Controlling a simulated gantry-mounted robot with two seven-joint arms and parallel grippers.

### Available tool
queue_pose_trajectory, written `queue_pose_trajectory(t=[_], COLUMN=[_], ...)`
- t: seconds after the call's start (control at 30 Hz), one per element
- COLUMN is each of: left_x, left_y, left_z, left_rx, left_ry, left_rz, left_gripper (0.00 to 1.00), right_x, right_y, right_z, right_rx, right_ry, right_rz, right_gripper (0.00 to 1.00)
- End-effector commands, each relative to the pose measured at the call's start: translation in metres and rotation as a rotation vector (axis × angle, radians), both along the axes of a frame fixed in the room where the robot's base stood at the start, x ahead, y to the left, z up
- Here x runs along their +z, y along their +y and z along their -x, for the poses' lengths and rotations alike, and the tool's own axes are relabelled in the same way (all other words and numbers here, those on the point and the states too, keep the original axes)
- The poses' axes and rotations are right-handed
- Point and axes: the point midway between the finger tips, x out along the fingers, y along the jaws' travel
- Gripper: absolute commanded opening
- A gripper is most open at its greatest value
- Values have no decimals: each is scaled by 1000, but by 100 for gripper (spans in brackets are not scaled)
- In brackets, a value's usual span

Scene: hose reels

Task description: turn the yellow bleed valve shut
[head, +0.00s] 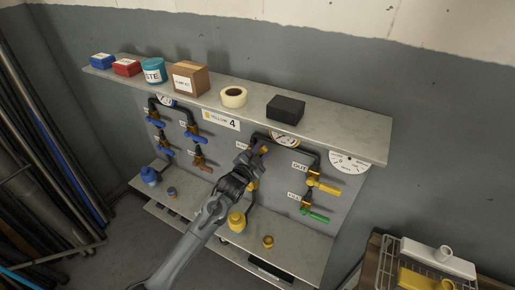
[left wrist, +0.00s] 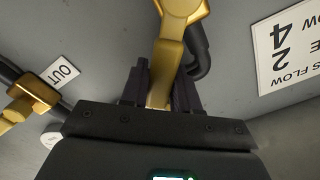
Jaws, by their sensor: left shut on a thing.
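A board with a sign (head: 221,120) that seems to read "YELLOW 4" carries several valves on dark pipes. My left gripper (head: 256,156) is at the board's upper middle, shut on a yellow valve handle (head: 265,149). In the left wrist view the yellow handle (left wrist: 163,73) passes between the two dark fingers. The label beside this valve is mostly hidden by the gripper, so I cannot read it. Another yellow part (head: 252,185) shows just below the gripper. The valve by the "OUT" label (head: 300,167) has a yellow handle (head: 324,187). My right gripper is not in view.
Below OUT is a valve with a green handle (head: 315,215). Blue-handled valves (head: 192,131) are on the left. The top shelf holds boxes, a tape roll (head: 233,97) and a black block (head: 286,108). A wire rack (head: 430,262) is at right.

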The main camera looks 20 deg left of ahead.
Motion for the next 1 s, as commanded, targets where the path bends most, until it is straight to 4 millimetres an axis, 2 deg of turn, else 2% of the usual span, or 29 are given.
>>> queue_pose_trajectory(t=[0.6,1.0], left_x=[-38,-56], left_y=[-23,-25], left_z=[2,2], left_rx=[0,0], left_ry=[-53,-73], left_rz=[-576,-813], left_gripper=[0,0], right_x=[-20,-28], right_y=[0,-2], right_z=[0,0], right_rx=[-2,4], right_ry=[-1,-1], right_rz=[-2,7], right_gripper=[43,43])
